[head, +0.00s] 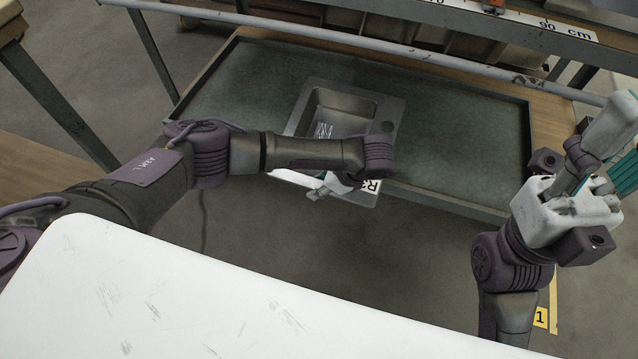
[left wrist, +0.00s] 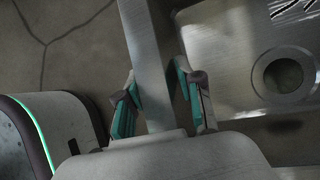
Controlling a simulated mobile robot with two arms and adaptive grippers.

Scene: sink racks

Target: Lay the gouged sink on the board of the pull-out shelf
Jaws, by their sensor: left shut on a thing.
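The gouged sink (head: 339,108) is a grey steel basin with white scratch marks inside. My left gripper (head: 325,187) is at this near end. In the left wrist view its teal-padded fingers (left wrist: 152,100) are shut on the sink's rim, with the round drain hole of the sink (left wrist: 285,75) to the right. My right gripper (head: 606,178) is apart at the right, its finger opening unclear.
A grey rail (head: 330,35) and a measuring strip (head: 555,28) run above the back. The board is bare left and right of the sink. My white top fills the foreground.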

